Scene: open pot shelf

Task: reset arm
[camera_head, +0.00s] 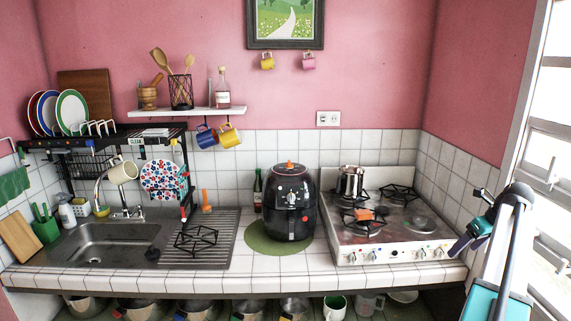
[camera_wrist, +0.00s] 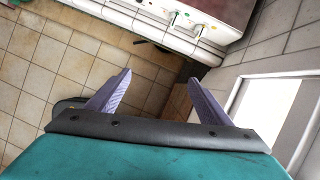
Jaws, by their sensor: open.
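My gripper (camera_wrist: 159,78) shows in the wrist view with its two purple fingers spread apart and nothing between them. It points down past the counter's front edge toward the tiled floor. In the head view my gripper (camera_head: 461,243) is at the right, just beside the right end of the counter and stove, next to my black and teal arm links. The gripper is empty, and I cannot tell its exact gap from the counter.
The stove (camera_head: 345,240) carries a silver pot (camera_head: 350,181) and an orange item (camera_head: 365,214). A black air fryer (camera_head: 289,205) stands on a green mat (camera_head: 262,246). The sink (camera_head: 105,244) is at left. Pots fill the lower shelf. A window (camera_head: 555,130) is close at right.

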